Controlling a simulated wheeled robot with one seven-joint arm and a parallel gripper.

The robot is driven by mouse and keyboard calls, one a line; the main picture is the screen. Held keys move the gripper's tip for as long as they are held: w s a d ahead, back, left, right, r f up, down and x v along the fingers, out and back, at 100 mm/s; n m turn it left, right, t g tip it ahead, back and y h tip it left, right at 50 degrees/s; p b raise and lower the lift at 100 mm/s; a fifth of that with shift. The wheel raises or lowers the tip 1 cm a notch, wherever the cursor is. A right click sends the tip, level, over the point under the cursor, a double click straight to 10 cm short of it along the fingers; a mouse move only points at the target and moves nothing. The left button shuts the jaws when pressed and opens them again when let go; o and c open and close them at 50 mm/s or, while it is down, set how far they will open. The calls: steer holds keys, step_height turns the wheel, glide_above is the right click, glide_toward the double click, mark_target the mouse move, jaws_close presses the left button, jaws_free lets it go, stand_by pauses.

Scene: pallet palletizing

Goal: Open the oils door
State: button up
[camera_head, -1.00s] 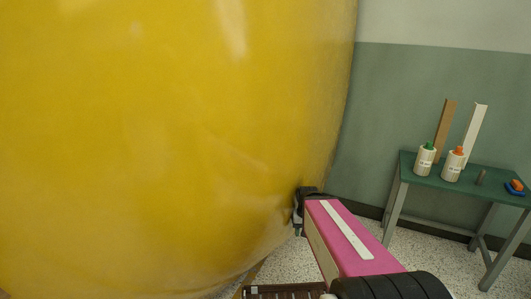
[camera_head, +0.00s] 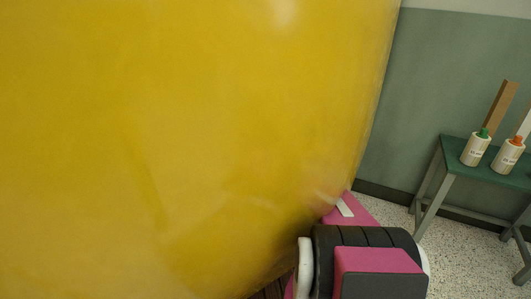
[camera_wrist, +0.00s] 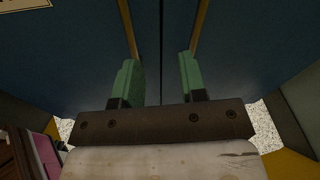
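In the wrist view, two dark blue door panels, a left one (camera_wrist: 75,60) and a right one (camera_wrist: 245,50), meet at a thin vertical seam. A yellow-brown strip, perhaps a handle, runs down each: a left strip (camera_wrist: 127,25) and a right strip (camera_wrist: 202,28). My gripper (camera_wrist: 158,62) is in front of the seam, its two green fingers well apart with nothing seen between them. Each fingertip overlaps the lower end of a strip; I cannot tell whether they touch. I cannot tell which panel is the oils door. The gripper is hidden in the head view.
A large, close yellow surface (camera_head: 180,140) fills most of the head view. At the right, a green table (camera_head: 455,148) holds a green-capped bottle (camera_head: 475,150) and an orange-capped bottle (camera_head: 507,158). A cut-off label (camera_wrist: 22,4) shows at the wrist view's top left.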

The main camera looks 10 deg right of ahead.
steer(key=w+a+m, duration=0.1)
steer(key=w, duration=0.2)
steer(key=w+a+m+t, duration=0.1)
steer(key=w, duration=0.3)
steer(key=w+a+m+t, duration=0.1)
steer(key=w+a, duration=0.1)
steer(key=w, duration=0.1)
steer(key=shift+w, duration=0.2)
jaws_close()
